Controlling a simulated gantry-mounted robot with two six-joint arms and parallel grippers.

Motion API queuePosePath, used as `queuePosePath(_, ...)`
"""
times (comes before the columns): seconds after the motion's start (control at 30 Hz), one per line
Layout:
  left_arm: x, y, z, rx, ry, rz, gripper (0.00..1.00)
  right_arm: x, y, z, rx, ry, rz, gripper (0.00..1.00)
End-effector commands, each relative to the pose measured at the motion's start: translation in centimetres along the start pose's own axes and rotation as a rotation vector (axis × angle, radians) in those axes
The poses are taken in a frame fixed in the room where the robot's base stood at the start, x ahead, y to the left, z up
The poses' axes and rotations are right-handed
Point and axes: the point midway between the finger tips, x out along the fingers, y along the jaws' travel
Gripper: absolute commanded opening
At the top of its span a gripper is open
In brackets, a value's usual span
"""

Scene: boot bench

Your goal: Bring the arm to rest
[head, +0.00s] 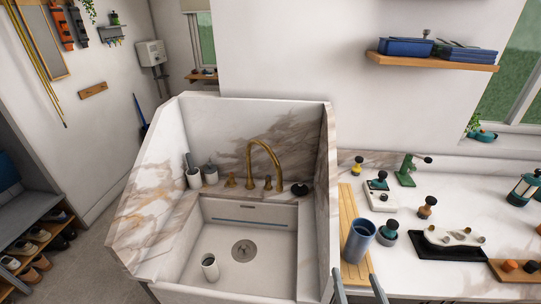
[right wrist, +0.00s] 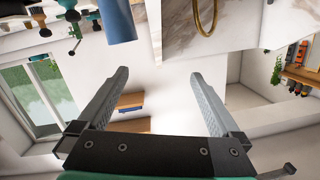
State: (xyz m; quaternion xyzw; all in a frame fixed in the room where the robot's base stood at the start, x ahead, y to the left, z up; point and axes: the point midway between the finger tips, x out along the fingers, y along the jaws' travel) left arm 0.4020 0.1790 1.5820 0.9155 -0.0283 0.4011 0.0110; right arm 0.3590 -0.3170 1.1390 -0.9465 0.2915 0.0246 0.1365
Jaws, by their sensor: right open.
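My right gripper (head: 354,277) shows at the bottom edge of the head view, right of the sink, with its two grey fingers apart and nothing between them. In the right wrist view, the gripper (right wrist: 158,73) also shows open and empty, with the fingers spread wide. That view is upside down. A blue cup (head: 358,242) stands on the wooden board just beyond the fingertips in the head view, apart from them as far as I can tell. The cup also shows in the right wrist view (right wrist: 117,22). My left gripper is not in view.
A marble-sided sink (head: 225,245) with a brass tap (head: 262,160) and a small cup (head: 210,267) in it is to the left. Right of the wooden board (head: 347,215), the counter holds several brushes, a black tray (head: 450,250) and a green stand (head: 406,172). A shelf (head: 430,61) hangs above.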

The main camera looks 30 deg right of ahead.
Motion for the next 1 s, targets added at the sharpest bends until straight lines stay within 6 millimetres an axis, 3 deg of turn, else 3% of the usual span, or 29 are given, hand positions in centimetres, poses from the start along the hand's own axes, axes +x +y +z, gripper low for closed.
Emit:
queuePosePath(0.17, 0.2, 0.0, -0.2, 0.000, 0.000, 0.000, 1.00, 2.2, -5.9, -7.7, 0.151, 0.138, -0.119, 1.00)
queuePosePath(0.27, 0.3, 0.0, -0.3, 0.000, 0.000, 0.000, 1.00, 2.6, -10.3, -14.3, 0.236, 0.244, -0.230, 1.00)
queuePosePath(0.3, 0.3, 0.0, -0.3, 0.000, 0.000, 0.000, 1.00, 2.3, -12.1, -17.4, 0.265, 0.293, -0.284, 1.00)
queuePosePath(0.37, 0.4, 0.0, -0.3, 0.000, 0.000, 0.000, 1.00, 1.5, -14.6, -22.0, 0.296, 0.367, -0.365, 1.00)
queuePosePath(0.5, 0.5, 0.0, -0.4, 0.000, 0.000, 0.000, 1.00, -2.2, -19.1, -31.8, 0.314, 0.544, -0.543, 1.00)
queuePosePath(0.6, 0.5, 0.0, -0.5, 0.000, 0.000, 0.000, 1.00, -5.6, -21.2, -37.1, 0.283, 0.666, -0.651, 1.00)
queuePosePath(0.7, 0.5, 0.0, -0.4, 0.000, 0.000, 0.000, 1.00, -8.9, -23.1, -40.2, 0.194, 0.771, -0.740, 1.00)
queuePosePath(0.8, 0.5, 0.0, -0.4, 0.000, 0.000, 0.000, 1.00, -9.6, -24.3, -39.5, 0.075, 0.803, -0.766, 1.00)
queuePosePath(1.0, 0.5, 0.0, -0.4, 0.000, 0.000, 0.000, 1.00, -9.7, -24.3, -39.4, 0.000, 0.835, -0.735, 1.00)
